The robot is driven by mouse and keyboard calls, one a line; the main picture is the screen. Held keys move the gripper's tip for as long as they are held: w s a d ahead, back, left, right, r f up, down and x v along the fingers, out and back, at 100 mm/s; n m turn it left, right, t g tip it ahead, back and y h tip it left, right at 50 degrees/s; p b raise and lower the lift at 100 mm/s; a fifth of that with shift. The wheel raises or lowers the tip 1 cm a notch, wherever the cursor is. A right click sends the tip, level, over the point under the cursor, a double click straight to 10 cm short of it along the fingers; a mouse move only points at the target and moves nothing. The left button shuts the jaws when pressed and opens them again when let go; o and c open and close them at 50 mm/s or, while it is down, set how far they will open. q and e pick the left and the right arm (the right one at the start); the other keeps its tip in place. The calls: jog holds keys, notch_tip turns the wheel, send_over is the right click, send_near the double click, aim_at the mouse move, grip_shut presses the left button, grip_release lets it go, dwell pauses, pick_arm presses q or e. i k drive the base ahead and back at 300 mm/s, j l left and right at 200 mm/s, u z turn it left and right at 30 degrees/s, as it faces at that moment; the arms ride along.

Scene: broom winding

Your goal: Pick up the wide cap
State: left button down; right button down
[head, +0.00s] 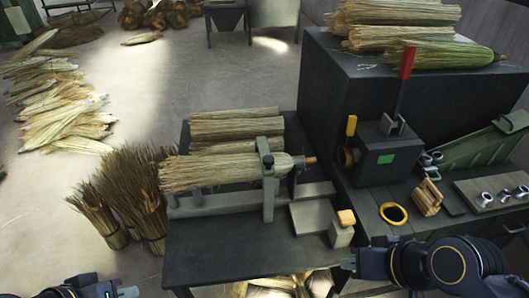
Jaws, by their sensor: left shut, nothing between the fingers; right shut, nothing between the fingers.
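Several small silver ring-like caps lie at the right: one group (431,160) by the green chute and a row (486,199) on a grey board. I cannot tell which one is the wide cap. A yellow ring with a dark centre (393,213) lies flat on the dark bench. My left gripper (127,292) is at the bottom left edge, shut and empty, far from the caps. My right gripper (348,262) is shut and empty at the bottom, below and left of the yellow ring, apart from everything on the bench.
A straw bundle (215,172) lies in a clamp stand (268,185) on the dark table (220,250). A box with a red lever (405,75) and a wooden rack (428,197) stand on the bench. A green chute (480,145) is at the right. Upright bundles (130,195) stand left.

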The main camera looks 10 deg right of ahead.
aim_at(484, 199)
jog(key=k+l+z, duration=0.1)
jog(key=z, duration=1.9)
jog(key=k+l+u, duration=0.15)
jog(key=u, duration=1.85)
jog(key=z, duration=1.95)
jog(key=i+l, duration=0.1)
jog(key=i, duration=0.95)
